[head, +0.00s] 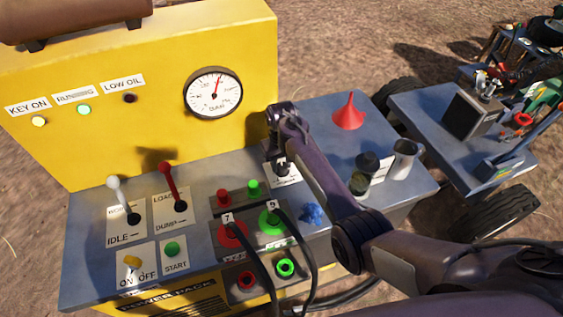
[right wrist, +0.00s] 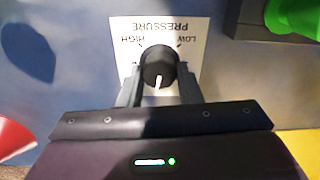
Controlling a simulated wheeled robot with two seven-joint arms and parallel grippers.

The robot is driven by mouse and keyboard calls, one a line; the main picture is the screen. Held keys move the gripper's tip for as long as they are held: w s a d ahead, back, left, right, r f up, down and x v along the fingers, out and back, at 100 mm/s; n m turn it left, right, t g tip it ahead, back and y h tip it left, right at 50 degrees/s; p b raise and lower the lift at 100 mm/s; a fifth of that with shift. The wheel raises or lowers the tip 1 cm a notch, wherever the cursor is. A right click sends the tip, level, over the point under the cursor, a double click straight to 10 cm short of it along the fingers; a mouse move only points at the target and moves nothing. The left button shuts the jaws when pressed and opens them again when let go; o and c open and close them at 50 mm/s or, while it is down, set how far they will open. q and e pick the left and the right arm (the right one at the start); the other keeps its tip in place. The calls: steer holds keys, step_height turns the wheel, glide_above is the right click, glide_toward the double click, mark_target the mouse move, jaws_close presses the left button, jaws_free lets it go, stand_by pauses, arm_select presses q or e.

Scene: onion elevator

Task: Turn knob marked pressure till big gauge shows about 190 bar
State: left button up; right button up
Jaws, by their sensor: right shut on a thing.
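The black pressure knob (right wrist: 158,66) sits on a white plate marked PRESSURE, LOW and HIGH (right wrist: 165,27), which appears upside down in the right wrist view. The knob's white pointer line aims down in that view. My right gripper (right wrist: 158,80) is shut on the knob, one finger on each side. In the head view my right gripper (head: 283,165) comes down on the panel from above, hiding most of the knob. The big round gauge (head: 207,101) on the yellow housing has its red needle pointing up and slightly right; its numbers are too small to read. My left gripper is out of view.
A red funnel (head: 348,114), dark jar (head: 360,182) and metal jug (head: 404,160) stand right of the gripper. Left are a red-handled lever (head: 169,180), a white-handled lever (head: 116,188) and hose couplings (head: 232,233). A blue crumpled thing (head: 312,213) lies close by.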

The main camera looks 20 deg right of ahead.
steer(key=m+p, duration=0.2)
steer(key=m, duration=0.1)
steer(key=shift+r, duration=0.2)
steer(key=m+p, duration=0.1)
steer(key=m, duration=0.1)
steer(key=shift+d+m, duration=0.1)
steer(key=shift+m, duration=0.3)
steer(key=m+p, duration=0.1)
steer(key=m, duration=0.2)
steer(key=shift+f+m, duration=0.1)
steer(key=shift+m, duration=0.3)
steer(key=shift+s+d+f+m+p, duration=0.1)
steer(key=shift+m+p, duration=0.3)
steer(key=shift+m, duration=1.8)
steer(key=o, duration=1)
steer(key=shift+c, duration=0.2)
